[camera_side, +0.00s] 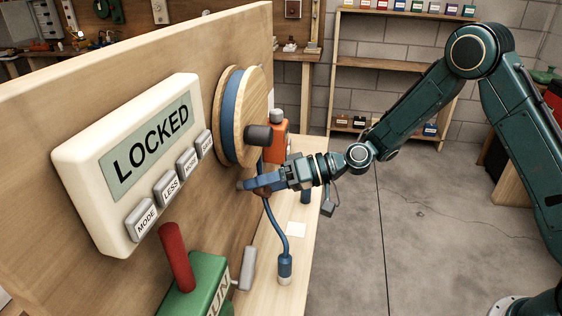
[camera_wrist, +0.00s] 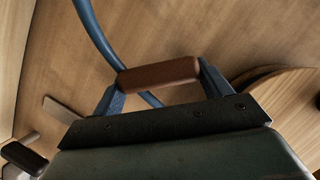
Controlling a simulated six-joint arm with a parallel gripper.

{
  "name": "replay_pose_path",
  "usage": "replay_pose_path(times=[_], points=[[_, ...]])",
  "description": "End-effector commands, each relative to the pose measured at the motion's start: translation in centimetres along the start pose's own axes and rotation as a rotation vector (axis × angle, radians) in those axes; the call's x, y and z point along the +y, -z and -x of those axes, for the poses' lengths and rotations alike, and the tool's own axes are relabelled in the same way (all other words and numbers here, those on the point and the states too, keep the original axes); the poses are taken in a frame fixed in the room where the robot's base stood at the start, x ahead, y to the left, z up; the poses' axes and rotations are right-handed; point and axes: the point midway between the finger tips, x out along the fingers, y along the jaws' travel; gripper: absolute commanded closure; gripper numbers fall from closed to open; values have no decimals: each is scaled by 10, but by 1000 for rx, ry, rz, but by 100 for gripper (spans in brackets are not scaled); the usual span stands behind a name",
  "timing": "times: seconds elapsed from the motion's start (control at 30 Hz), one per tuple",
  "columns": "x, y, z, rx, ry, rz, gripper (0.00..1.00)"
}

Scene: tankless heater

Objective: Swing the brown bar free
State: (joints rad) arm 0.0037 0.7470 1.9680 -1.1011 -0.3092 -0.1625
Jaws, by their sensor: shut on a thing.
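The brown bar (camera_wrist: 158,73) lies between the two blue fingers of my gripper in the wrist view, one finger at each end of it. In the side view my gripper (camera_side: 263,183) is at the wooden panel, just below the round wooden wheel, shut on the bar. The bar is mostly hidden there by the fingers, and its mounting on the panel cannot be made out. A cream display box (camera_side: 128,165) on the panel reads LOCKED, with several grey buttons below the screen.
The wooden wheel (camera_side: 249,95) with a blue band and dark knob is close above my gripper. An orange box (camera_side: 277,140) is behind it. A blue hose (camera_side: 281,232) hangs below. A green box (camera_side: 205,285) with a red lever (camera_side: 176,257) stands at the front.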

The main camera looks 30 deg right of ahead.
Motion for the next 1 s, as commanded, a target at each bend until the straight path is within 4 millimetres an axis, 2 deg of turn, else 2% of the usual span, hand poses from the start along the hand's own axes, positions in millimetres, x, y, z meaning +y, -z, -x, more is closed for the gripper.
replay_pose_path(times=[0.17,0.2,0.3,0.73,1.0], points=[[0,0,0,2,1,-6,64],[0,0,0,2,1,-6,17],[0,0,0,2,1,-5,1],[0,0,4,1,-1,-2,1],[0,1,30,3,-2,-3,1]])
